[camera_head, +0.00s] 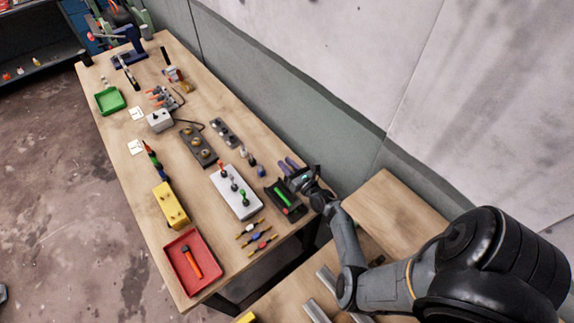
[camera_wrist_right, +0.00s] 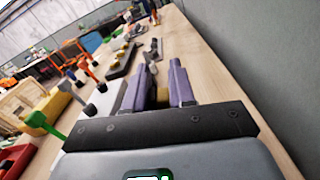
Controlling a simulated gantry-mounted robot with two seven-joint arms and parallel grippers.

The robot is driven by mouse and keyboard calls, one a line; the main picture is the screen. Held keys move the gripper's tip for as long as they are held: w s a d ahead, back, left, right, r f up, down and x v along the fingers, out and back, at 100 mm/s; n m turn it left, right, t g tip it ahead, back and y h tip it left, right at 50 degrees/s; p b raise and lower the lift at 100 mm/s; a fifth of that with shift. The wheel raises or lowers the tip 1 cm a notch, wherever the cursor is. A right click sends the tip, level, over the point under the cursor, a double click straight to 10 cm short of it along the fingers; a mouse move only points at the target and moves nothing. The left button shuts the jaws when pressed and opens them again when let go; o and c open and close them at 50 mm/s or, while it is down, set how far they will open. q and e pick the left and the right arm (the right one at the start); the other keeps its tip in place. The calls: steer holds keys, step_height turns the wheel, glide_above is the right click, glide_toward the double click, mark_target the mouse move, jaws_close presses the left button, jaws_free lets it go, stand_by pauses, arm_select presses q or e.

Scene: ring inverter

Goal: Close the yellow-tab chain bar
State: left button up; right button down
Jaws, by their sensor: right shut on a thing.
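I cannot tell for sure which thing is the yellow-tab chain bar. Three slim dark tools with coloured parts lie side by side near the table's front right, one of them with yellow (camera_head: 249,229). My right gripper (camera_head: 290,165) is above the table's back edge, beyond the dark box with a green handle (camera_head: 283,197). In the right wrist view its purple fingers (camera_wrist_right: 160,80) point along the table. They are shut on a small brownish-yellow thing (camera_wrist_right: 164,97), mostly hidden between them. My left gripper is not in view.
A green tray (camera_head: 110,100) is farther off. A wall runs behind the table.

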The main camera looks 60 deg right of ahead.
stand_by(0.6)
steer(key=shift+a+n, duration=0.2)
steer(key=shift+n, duration=0.1)
steer(key=shift+w+a+n+p, duration=0.25)
steer(key=shift+a+n+p, duration=0.3)
steer(key=shift+a+n, duration=0.25)
steer(key=shift+w+a+n+p, duration=0.25)
steer(key=shift+a+n+p, duration=0.35)
steer(key=shift+n, duration=0.35)
steer(key=shift+w+a+n+p, duration=0.25)
steer(key=shift+a+n+p, duration=0.3)
steer(key=shift+a+n, duration=0.25)
